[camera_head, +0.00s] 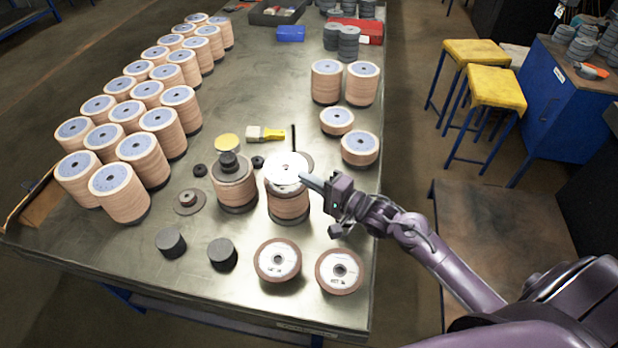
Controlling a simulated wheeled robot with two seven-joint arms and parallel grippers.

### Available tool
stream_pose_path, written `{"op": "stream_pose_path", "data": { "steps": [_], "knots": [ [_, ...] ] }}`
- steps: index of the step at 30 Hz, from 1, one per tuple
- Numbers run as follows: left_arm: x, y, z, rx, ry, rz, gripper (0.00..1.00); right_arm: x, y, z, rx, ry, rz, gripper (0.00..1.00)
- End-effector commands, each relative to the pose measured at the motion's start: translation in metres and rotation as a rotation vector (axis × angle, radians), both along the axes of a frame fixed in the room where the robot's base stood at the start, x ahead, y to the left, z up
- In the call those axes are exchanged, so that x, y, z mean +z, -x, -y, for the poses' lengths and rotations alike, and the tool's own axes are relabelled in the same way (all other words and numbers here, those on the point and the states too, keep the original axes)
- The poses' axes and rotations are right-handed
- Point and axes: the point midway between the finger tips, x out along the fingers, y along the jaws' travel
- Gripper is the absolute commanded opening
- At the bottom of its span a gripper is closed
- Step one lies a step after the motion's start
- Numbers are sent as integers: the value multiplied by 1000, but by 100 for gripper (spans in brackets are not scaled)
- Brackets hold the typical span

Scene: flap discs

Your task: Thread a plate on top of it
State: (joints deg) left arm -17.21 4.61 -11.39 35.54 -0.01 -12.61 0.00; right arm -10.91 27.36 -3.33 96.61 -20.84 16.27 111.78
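A round white plate (287,169) is at the tips of my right gripper (309,181), which reaches in from the right. The fingers look closed on the plate's right edge. The plate appears right over a tan disc stack (288,206) on a dark base; I cannot tell whether it touches the stack. A thin black rod (293,136) stands upright just behind the plate, which hides its lower part. A similar stack (234,184) to the left has a dark hub on top. My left gripper is not in view.
Two flap discs (278,259) (340,270) lie in front. Black cylinders (171,242) (222,253) stand front left. Rows of tall stacks (143,155) fill the table's left side. Two low stacks (359,148) (337,121) stand behind my gripper.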

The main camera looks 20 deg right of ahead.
Motion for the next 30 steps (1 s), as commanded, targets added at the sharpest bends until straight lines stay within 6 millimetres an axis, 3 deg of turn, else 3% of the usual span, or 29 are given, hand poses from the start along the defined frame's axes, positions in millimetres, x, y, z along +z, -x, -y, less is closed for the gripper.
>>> {"op": "stream_pose_path", "data": {
  "steps": [30],
  "knots": [
    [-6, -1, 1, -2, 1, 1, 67, -15, 0, 0, 0, -1, 1, 0]
  ]
}}
